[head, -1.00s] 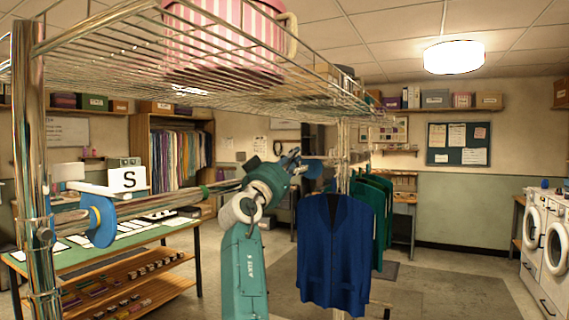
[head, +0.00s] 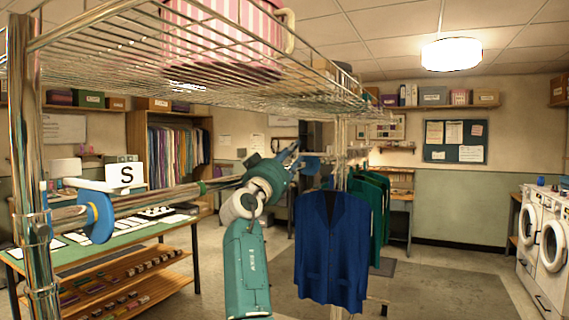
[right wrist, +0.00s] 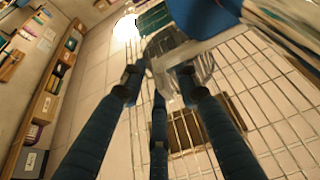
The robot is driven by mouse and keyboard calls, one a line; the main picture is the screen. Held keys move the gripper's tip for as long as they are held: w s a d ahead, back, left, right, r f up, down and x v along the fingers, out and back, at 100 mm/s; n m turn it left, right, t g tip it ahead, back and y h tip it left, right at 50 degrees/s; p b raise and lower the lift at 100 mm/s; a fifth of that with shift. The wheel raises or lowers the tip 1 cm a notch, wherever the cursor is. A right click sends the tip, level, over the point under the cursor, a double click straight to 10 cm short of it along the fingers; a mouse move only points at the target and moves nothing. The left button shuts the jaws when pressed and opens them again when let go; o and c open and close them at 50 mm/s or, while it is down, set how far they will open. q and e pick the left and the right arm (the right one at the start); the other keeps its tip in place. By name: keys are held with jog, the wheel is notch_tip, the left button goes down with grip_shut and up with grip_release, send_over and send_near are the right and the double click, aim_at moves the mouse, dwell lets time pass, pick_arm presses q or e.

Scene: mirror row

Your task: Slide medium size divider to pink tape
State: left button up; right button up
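A blue divider disc (head: 309,167) is on the rail just beyond my right gripper (head: 288,158); its size lettering cannot be read. In the right wrist view, the blue disc (right wrist: 203,14) is at the top, with a pale tab (right wrist: 180,62) in front of my right fingertips (right wrist: 159,80). The fingers are spread; contact with the tab cannot be told. Another blue divider (head: 99,216) with a white "S" tab (head: 126,176) is on the rail at the left. A green tape band (head: 203,188) is on the rail between them. I cannot make out pink tape. My left gripper is not in view.
A wire shelf (head: 230,85) with a pink striped box (head: 225,35) is above the rail. A blue cardigan (head: 332,250) and green garments (head: 372,205) hang beyond my gripper. A post (head: 30,170) stands at the left. A table (head: 120,245) is behind the rail.

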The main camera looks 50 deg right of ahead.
jog(key=v, duration=1.1)
jog(key=shift+a, duration=0.2)
